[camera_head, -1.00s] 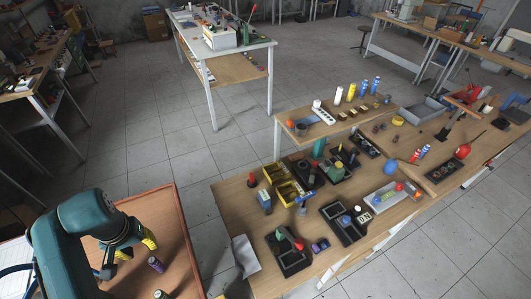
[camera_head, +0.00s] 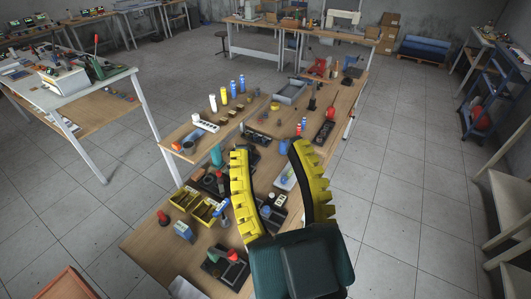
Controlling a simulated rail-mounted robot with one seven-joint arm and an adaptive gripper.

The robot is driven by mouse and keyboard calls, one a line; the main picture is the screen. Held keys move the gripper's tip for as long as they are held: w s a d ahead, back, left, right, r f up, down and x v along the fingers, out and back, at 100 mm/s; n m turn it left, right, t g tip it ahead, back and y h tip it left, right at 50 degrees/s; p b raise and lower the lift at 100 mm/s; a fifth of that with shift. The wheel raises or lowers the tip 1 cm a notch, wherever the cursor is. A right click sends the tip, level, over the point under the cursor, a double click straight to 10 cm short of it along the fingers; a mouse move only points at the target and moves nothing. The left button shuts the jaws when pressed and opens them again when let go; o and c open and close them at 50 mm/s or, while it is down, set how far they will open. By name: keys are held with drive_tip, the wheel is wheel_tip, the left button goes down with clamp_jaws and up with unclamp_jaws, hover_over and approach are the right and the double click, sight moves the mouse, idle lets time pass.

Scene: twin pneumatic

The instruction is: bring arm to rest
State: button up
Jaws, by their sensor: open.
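My gripper (camera_head: 268,178) shows large in the lower middle of the head view. Its two yellow, ribbed fingers are spread apart and nothing is between them. The teal wrist (camera_head: 300,268) is below the fingers. The gripper appears in front of the wooden workbench (camera_head: 142,243) and hides part of its middle. I cannot tell how high it is above the bench.
Yellow bins (camera_head: 184,199), a black tray (camera_head: 228,270) and a grey tray (camera_head: 290,91) are on the bench. Several bottles (camera_head: 224,97) stand on its raised shelf. A white-topped table (camera_head: 90,82) is at left. Open floor (camera_head: 400,170) lies to the right.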

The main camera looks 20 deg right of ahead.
wheel_tip(320, 180, up, 19)
drive_tip(key=p, duration=1.9)
wheel_tip(320, 180, down, 31)
drive_tip(key=b, duration=3.1)
